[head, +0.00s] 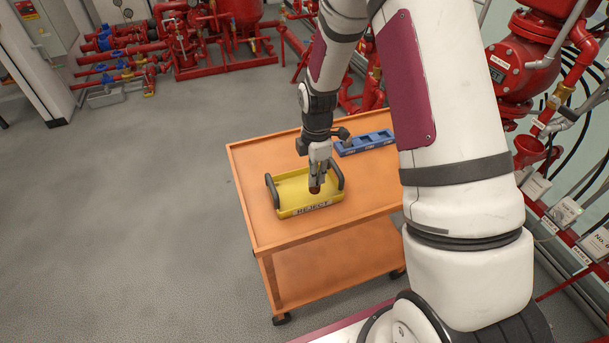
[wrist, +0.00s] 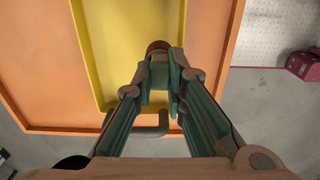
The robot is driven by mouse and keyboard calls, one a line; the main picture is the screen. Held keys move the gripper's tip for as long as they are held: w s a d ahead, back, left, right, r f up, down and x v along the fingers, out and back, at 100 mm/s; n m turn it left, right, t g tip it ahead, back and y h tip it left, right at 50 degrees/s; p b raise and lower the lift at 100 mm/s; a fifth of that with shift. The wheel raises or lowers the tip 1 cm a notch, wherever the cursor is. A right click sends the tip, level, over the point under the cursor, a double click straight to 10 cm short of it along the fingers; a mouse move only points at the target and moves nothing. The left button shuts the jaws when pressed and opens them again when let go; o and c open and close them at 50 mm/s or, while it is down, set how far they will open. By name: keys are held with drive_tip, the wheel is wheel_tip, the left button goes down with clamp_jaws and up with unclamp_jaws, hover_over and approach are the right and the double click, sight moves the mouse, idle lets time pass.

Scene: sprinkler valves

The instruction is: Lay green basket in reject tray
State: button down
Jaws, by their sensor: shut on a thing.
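My gripper (head: 317,172) points down over the yellow tray (head: 294,189) with two dark handles, which stands on the orange cart. It is shut on a small piece with a rounded brown end (head: 314,190). That end also shows beyond the fingertips in the wrist view (wrist: 158,46). The fingers hide most of the piece, and I cannot tell whether it is the green basket. It is over the tray's floor towards the right side; I cannot tell whether it touches. The tray carries a label on its near wall that I cannot read clearly. No other basket shows.
A blue tray (head: 364,143) with compartments stands behind, to the right, on the orange cart (head: 262,226). The cart top is bare left of the yellow tray. Red pipes and valves (head: 220,45) stand at the back and right. Grey floor is free at left.

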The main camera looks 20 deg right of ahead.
drive_tip(key=shift+w+a+f+p, duration=0.1)
drive_tip(key=shift+w+a+f, duration=0.15)
drive_tip(key=shift+w+f, duration=0.4)
drive_tip(key=shift+w+a+f+p, duration=0.15)
drive_tip(key=shift+w+a+f, duration=0.15)
drive_tip(key=shift+w+f, duration=0.35)
drive_tip(key=shift+w+a+f+p, duration=0.1)
drive_tip(key=shift+w+a+f, duration=0.15)
drive_tip(key=shift+w+f, duration=0.4)
drive_tip(key=shift+f, duration=0.1)
drive_tip(key=c, duration=1.6)
unclamp_jaws()
